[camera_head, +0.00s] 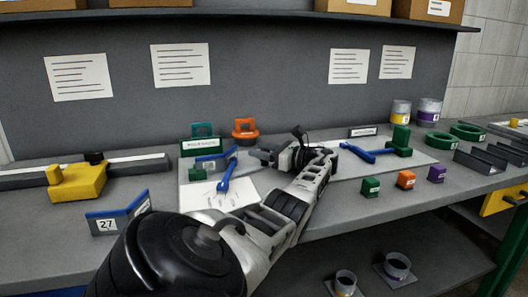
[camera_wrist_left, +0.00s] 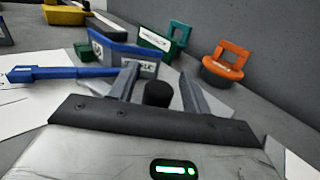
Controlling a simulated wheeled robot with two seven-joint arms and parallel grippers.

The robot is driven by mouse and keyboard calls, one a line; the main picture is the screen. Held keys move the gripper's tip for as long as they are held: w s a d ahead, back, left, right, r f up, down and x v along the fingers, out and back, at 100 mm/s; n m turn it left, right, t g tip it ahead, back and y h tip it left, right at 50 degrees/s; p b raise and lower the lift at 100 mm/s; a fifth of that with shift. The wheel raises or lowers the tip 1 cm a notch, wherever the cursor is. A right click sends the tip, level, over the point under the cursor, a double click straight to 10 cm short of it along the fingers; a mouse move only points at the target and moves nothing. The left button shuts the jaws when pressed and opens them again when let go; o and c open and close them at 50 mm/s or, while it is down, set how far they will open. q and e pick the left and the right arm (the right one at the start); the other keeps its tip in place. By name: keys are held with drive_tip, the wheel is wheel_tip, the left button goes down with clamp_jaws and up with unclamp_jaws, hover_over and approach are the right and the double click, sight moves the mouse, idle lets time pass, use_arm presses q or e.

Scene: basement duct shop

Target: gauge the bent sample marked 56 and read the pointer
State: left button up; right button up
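A blue bent sample (camera_head: 217,157) stands at the far end of the white gauge sheet (camera_head: 187,200), in front of a green sign (camera_head: 201,147). The bent sample also shows in the left wrist view (camera_wrist_left: 125,52); its white tags are too small to read surely. A blue pointer arm (camera_head: 228,172) lies over the sheet. My left gripper (camera_head: 256,154) is just right of the sample. In the left wrist view its fingers (camera_wrist_left: 158,72) are apart, with a black round knob (camera_wrist_left: 157,94) between them. Another blue bent piece, marked 27 (camera_head: 118,216), stands at front left. My right gripper is not in view.
An orange-handled piece (camera_head: 245,128) stands behind my gripper. A second board (camera_head: 345,165) with a blue arm and green block (camera_head: 401,139) is at right. Small green, orange (camera_head: 405,179) and purple blocks line the front.

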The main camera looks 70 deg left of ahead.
use_arm(q)
drive_tip(key=shift+w+d, duration=0.15)
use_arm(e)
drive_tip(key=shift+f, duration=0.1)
use_arm(q)
drive_tip(key=r+p, duration=0.1)
drive_tip(key=r, duration=0.3)
drive_tip(key=shift+d+r+p, duration=0.1)
drive_tip(key=shift+d+p, duration=0.1)
drive_tip(key=shift+p, duration=0.2)
drive_tip(key=s+d+r+p, duration=0.1)
drive_tip(key=s+d+r, duration=0.1)
drive_tip(key=d+r, duration=0.2)
drive_tip(key=s+d+r+p, duration=0.2)
drive_tip(key=s+d+r, duration=0.1)
drive_tip(key=d, duration=0.5)
drive_tip(key=shift+s+d+r, duration=0.2)
drive_tip(key=shift+s+r, duration=0.1)
drive_tip(key=shift+r, duration=0.6)
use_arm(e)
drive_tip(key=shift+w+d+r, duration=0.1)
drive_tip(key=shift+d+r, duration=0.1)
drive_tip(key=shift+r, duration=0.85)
